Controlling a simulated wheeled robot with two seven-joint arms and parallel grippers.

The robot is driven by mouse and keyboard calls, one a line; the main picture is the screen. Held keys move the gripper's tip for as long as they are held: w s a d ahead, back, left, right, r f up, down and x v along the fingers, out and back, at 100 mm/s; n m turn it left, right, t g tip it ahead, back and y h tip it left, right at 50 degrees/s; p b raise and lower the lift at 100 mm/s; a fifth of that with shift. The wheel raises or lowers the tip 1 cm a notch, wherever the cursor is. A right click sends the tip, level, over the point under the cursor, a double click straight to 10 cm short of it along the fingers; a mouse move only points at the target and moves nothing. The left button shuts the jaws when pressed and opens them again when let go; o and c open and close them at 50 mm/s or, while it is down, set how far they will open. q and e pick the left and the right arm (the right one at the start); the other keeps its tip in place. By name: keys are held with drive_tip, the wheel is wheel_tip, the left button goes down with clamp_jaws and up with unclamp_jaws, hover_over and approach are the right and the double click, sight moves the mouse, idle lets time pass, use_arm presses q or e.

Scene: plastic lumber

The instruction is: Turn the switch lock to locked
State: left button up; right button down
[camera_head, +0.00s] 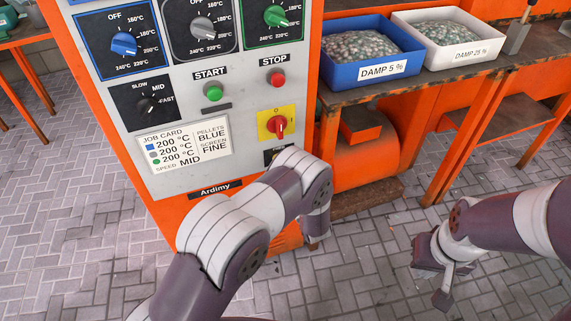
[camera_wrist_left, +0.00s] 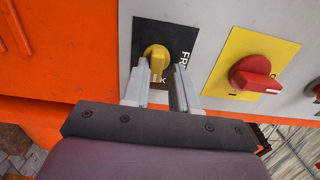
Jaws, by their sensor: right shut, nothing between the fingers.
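The switch lock is a yellow knob (camera_wrist_left: 156,57) on a black plate (camera_wrist_left: 176,36) in the left wrist view. Letters "FR" show at the plate's right and a "K" below; the rest is covered, and I cannot tell which mark the knob points to. My left gripper (camera_wrist_left: 161,72) is open, its fingertips to either side of the knob's lower part with gaps. In the head view my left arm hides the gripper and knob; only a corner of the black plate (camera_head: 270,155) shows. My right gripper (camera_head: 443,280) is shut and empty, above the floor at the right.
A red rotary switch (camera_wrist_left: 255,77) on a yellow plate (camera_wrist_left: 236,45) sits close right of the lock; the same red switch shows in the head view (camera_head: 278,125). START (camera_head: 213,92) and STOP (camera_head: 276,79) buttons are above. A bench (camera_head: 445,90) holds pellet trays at right.

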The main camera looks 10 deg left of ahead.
use_arm(q)
drive_tip(key=shift+s+f, duration=0.1)
drive_tip(key=shift+f, duration=0.15)
drive_tip(key=p+v, duration=0.1)
drive_tip(key=v, duration=1.1)
drive_tip(key=shift+s+d+r, duration=0.2)
drive_tip(key=shift+r, duration=0.05)
